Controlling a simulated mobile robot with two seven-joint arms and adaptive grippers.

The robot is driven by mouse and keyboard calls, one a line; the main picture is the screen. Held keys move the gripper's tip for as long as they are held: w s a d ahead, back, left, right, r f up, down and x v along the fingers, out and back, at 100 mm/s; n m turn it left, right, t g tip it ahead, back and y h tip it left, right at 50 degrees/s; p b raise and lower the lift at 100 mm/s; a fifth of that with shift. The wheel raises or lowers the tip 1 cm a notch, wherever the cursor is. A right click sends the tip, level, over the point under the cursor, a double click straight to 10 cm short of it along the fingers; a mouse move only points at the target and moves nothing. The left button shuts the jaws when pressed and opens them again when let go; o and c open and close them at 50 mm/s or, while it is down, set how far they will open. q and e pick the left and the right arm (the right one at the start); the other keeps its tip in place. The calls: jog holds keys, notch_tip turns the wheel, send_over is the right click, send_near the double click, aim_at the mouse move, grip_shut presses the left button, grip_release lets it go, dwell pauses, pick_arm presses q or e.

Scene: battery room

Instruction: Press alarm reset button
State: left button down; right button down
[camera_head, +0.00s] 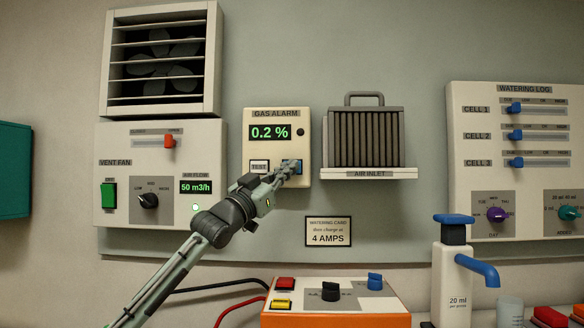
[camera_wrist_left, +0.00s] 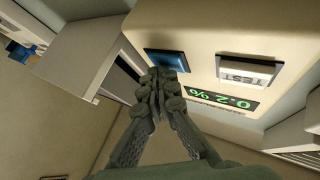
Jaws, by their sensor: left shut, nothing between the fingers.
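The gas alarm panel (camera_head: 276,150) hangs on the wall and its green display (camera_head: 270,132) reads 0.2 %. A white TEST button (camera_head: 259,166) is at its lower left, and a blue button (camera_head: 299,166) at its lower right. My left gripper (camera_head: 287,169) is shut and empty, its fingertips at the blue button and partly covering it. In the left wrist view the fingertips (camera_wrist_left: 160,76) overlap the near edge of the blue button (camera_wrist_left: 168,59); I cannot tell whether they touch it. The blue button's label is not readable. My right gripper is not in view.
The vent fan panel (camera_head: 115,208) is left of the alarm, and the air inlet shelf (camera_head: 368,174) with a dark ribbed filter (camera_head: 365,138) is close on the right. Below are a watering card (camera_head: 328,231), an orange-fronted control box (camera_head: 335,320) and a white pump bottle (camera_head: 451,285).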

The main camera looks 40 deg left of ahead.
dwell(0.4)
pick_arm(q)
jog(key=shift+s+d+b, duration=0.5)
jog(key=shift+s+d, duration=0.05)
jog(key=shift+s, duration=0.05)
jog(key=shift+s+d+b, duration=1.2)
jog(key=shift+s+d, duration=0.4)
jog(key=shift+s, duration=0.3)
